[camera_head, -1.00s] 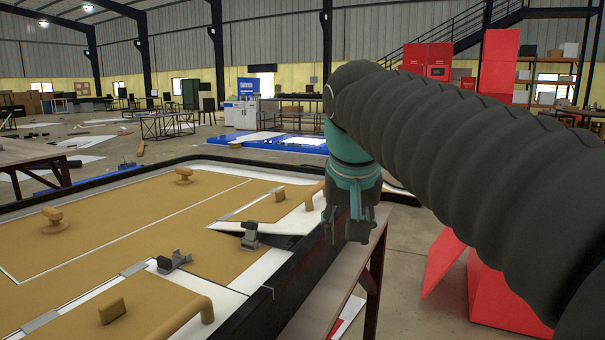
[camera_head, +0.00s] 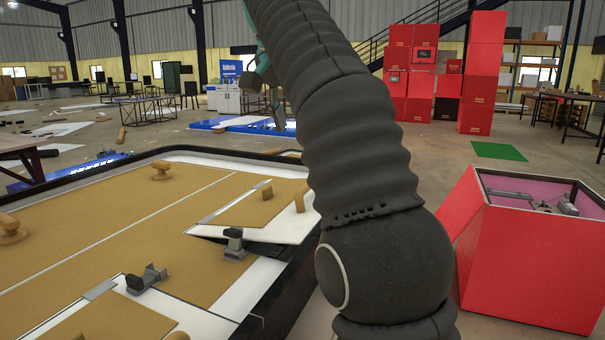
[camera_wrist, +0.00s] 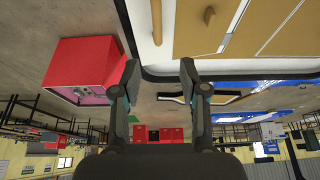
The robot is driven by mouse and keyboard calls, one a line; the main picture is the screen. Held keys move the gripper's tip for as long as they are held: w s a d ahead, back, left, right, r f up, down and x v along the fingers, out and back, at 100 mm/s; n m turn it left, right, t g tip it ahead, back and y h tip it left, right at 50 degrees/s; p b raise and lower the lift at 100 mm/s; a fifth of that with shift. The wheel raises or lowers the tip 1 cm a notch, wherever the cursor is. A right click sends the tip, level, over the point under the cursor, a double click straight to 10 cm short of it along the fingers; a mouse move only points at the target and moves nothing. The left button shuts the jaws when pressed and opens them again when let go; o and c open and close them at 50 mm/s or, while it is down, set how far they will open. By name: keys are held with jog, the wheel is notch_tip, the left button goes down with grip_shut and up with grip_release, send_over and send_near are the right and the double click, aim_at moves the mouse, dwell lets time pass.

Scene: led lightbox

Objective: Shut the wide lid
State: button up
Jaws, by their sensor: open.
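A tan panel lid (camera_head: 245,210) with a white front border lies at the right side of the large tan-topped box (camera_head: 110,225). A dark gap under its front edge shows that it stands slightly raised. It has a small tan block and a tan bar handle (camera_head: 301,197), partly hidden by my arm. A second tan lid (camera_head: 105,322) is cut off at the bottom edge. I cannot tell which is the wide one. My gripper (camera_wrist: 160,80) is open and empty, its fingers spread. In the head view it (camera_head: 275,105) is partly hidden, high beyond the box's far right corner.
Two grey latches (camera_head: 146,279) (camera_head: 235,244) stand on the tan top, with tan knobs (camera_head: 161,170) farther back. An open red box (camera_head: 530,255) stands at right. Red crates (camera_head: 483,75) are stacked behind.

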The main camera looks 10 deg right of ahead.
jog(key=x, duration=1.3)
jog(key=shift+d+f, duration=0.2)
grip_shut()
